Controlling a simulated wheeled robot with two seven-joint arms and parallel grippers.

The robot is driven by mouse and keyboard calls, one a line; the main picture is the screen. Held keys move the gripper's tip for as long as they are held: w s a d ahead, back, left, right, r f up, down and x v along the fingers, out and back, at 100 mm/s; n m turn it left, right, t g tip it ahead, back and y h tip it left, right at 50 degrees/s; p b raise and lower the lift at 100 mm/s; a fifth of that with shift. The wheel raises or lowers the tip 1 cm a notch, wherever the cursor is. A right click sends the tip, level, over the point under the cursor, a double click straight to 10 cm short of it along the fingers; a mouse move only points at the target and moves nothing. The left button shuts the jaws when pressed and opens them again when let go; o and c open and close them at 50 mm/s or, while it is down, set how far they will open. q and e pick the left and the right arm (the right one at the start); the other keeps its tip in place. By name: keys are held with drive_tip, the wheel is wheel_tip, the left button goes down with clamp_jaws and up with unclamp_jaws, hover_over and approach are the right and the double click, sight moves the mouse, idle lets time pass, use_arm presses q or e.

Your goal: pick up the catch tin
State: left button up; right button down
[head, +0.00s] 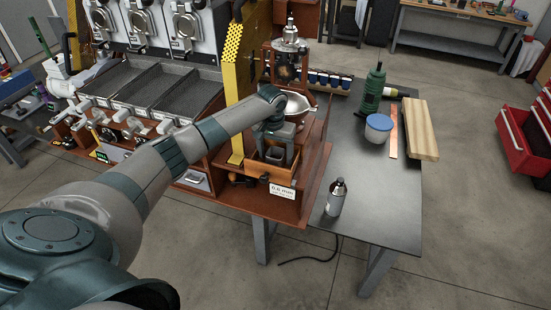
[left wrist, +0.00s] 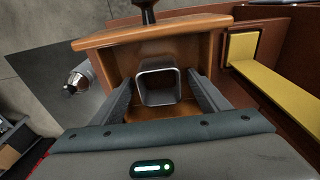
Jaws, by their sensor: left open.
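The catch tin (left wrist: 157,88) is a small square grey metal tin, open at the top, standing in a wooden drawer (left wrist: 185,35). In the left wrist view, my left gripper (left wrist: 160,92) is open, with one finger on each side of the tin and a gap to both. In the head view, my left gripper (head: 275,145) points down into the pulled-out drawer (head: 262,170) at the roaster's right end. The tin is mostly hidden there by the gripper. My right gripper is not in view.
A yellow panel (head: 236,85) stands close to my left forearm. The table's front right is clear.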

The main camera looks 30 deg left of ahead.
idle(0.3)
use_arm(q)
drive_tip(key=c, duration=1.2)
drive_tip(key=shift+r, duration=0.1)
drive_tip(key=shift+r+b, duration=0.4)
drive_tip(key=shift+r, duration=0.05)
drive_tip(key=r+b, duration=0.1)
drive_tip(key=d+r, duration=0.1)
drive_tip(key=r, duration=0.1)
drive_tip(key=shift+w+r+b, duration=0.1)
drive_tip(key=shift+b, duration=0.25)
drive_tip(key=shift+d+r+b, duration=0.55)
drive_tip(key=shift+d+r, duration=0.6)
drive_tip(key=shift+d, duration=0.65)
drive_tip(key=shift+d+r+b, duration=0.55)
drive_tip(key=shift+d+r, duration=0.55)
drive_tip(key=shift+d, duration=0.65)
drive_tip(key=shift+d+r+b, duration=0.55)
drive_tip(key=shift+d+r, duration=0.6)
drive_tip(key=shift+d, duration=0.65)
